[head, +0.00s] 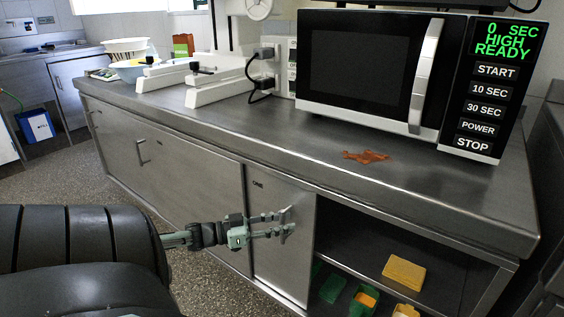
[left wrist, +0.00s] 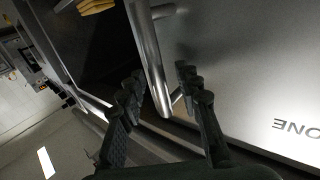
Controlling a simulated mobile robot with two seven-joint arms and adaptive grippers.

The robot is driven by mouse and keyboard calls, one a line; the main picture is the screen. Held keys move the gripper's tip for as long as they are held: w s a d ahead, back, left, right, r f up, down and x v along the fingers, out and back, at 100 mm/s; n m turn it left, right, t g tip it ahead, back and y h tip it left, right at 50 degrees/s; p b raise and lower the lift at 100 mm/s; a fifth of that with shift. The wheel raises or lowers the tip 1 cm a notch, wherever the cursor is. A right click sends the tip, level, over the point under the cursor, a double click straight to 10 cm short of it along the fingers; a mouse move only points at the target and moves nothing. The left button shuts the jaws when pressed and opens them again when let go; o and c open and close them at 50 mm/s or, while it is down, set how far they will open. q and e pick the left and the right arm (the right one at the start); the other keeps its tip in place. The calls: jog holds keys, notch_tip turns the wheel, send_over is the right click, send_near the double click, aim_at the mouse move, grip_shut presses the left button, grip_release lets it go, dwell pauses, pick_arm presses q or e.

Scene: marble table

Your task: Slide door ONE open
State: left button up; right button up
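Door ONE (head: 268,262) is a grey metal sliding panel in the cabinet front, with "ONE" printed near its top. To its right the cabinet is open and dark inside. My left gripper (head: 285,226) reaches in from the left in front of the door's right part, at the handle. In the left wrist view the bar handle (left wrist: 148,45) runs between the spread fingers of the left gripper (left wrist: 159,88), with gaps at both sides. The door (left wrist: 245,70) and its upside-down label show there too. In the head view the fingers largely cover the handle. My right gripper is out of view.
A second door (head: 190,175) with its own handle (head: 142,151) is left of door ONE. A yellow block (head: 404,272) and green containers (head: 363,300) sit inside the cabinet.

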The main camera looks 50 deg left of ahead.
pick_arm(q)
jog(key=shift+s+a, duration=0.1)
jog(key=shift+s, duration=0.2)
jog(key=v, duration=1.1)
jog(key=shift+s, duration=0.15)
jog(key=shift+f, duration=0.1)
